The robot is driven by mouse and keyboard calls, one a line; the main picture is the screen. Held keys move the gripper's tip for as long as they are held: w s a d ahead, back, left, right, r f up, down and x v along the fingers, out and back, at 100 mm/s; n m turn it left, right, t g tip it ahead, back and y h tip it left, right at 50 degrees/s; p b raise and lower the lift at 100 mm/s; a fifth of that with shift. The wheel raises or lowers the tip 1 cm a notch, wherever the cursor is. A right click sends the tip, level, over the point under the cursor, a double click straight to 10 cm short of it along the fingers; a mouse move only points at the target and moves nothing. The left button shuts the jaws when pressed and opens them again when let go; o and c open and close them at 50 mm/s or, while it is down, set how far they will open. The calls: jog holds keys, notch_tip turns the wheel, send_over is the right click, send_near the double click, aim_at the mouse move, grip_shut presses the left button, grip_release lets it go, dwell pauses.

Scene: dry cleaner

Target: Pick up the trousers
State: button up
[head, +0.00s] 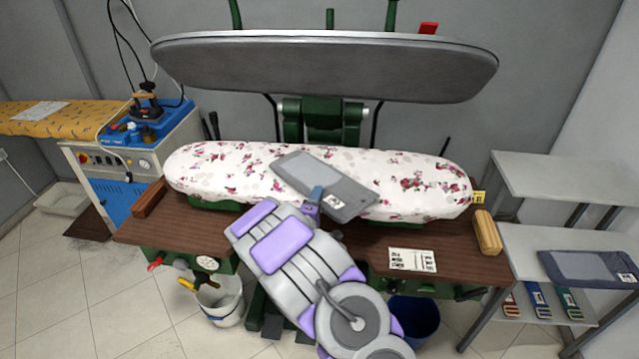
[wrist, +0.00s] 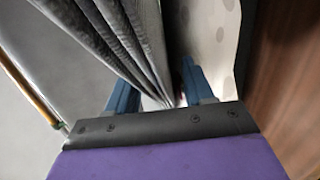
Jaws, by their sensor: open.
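The trousers (head: 352,192) are a grey folded bundle with a white tag, lying aslant on the floral press pad (head: 215,170). In the wrist view their layered grey folds (wrist: 120,40) come down between my blue fingers. My gripper (head: 317,190) is at the near edge of the trousers, by their middle. It also shows in the wrist view (wrist: 160,90), with its fingers apart on either side of the fabric edge. The fingertips are partly hidden by the cloth, so contact cannot be told.
The grey upper press plate (head: 330,65) hangs raised above the pad. A wooden block (head: 487,232) and a paper card (head: 412,260) lie on the brown table (head: 460,262). Another dark folded garment (head: 585,268) rests on the right shelf. A steam iron (head: 146,107) stands at left.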

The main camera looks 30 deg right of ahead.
jog(key=shift+c, duration=0.5)
grip_shut()
jog(key=shift+s, duration=0.1)
jog(key=shift+r, duration=0.5)
notch_tip(320, 180, up, 2)
jog(key=shift+r+p, duration=0.25)
jog(key=shift+p, duration=0.4)
jog(key=s+a+p, duration=0.2)
jog(key=s+p, duration=0.3)
jog(key=s, duration=0.2)
jog(key=s+a+r+p, duration=0.1)
jog(key=s+a+p, duration=0.1)
jog(key=s+p, duration=0.3)
jog(key=shift+s+a+r, duration=0.25)
jog(key=shift+s+r, duration=0.05)
jog(key=shift+s, duration=1.3)
